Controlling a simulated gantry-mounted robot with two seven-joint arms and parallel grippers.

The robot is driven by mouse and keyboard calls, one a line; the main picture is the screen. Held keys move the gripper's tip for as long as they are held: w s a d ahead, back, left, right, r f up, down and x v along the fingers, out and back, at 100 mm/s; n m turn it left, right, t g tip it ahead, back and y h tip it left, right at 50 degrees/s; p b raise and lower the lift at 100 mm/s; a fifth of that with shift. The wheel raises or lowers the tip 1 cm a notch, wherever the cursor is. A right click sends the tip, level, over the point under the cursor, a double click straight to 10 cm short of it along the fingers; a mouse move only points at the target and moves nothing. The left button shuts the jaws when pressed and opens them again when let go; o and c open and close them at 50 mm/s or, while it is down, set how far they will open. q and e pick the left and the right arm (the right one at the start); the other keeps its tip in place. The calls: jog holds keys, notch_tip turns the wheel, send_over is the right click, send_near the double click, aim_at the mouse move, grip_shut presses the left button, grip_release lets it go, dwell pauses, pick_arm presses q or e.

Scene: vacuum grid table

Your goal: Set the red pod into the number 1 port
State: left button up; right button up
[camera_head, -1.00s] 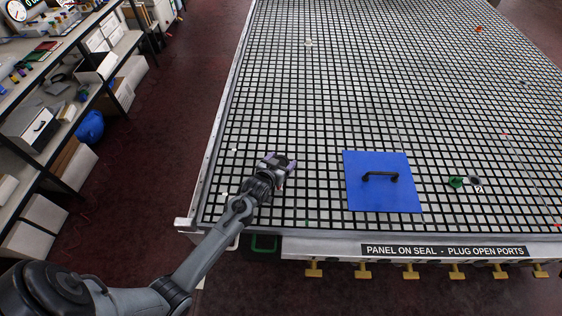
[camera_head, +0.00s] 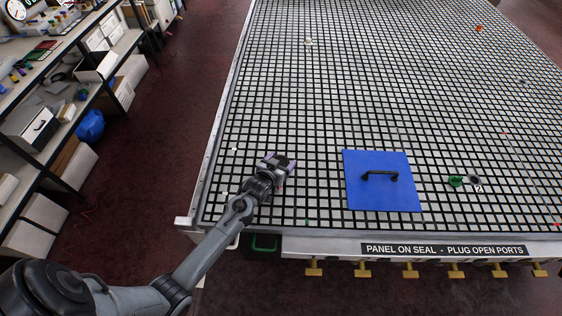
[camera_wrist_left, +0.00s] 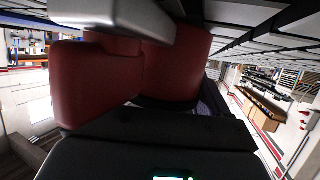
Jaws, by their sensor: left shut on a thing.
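My left gripper (camera_head: 279,161) is low over the front left part of the grid table (camera_head: 318,130), left of the blue panel. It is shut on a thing. In the left wrist view dark red surfaces (camera_wrist_left: 176,66) fill the space in front of the wrist, and I take them for the red pod. The line between pod and fingers is hard to make out there. The grid shows close by at the top of that view. I cannot tell whether the pod touches the table. I cannot make out a number 1 port; the gripper may hide it. My right gripper is not in view.
A blue panel (camera_head: 352,190) with a black handle lies flat right of the gripper. A green round piece (camera_head: 456,181) and a dark one (camera_head: 474,180) by a small number label lie farther right. Shelves (camera_head: 62,60) stand at the left. The grid beyond is mostly clear.

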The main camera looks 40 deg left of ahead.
pick_arm(q)
jog(key=o, duration=1.2)
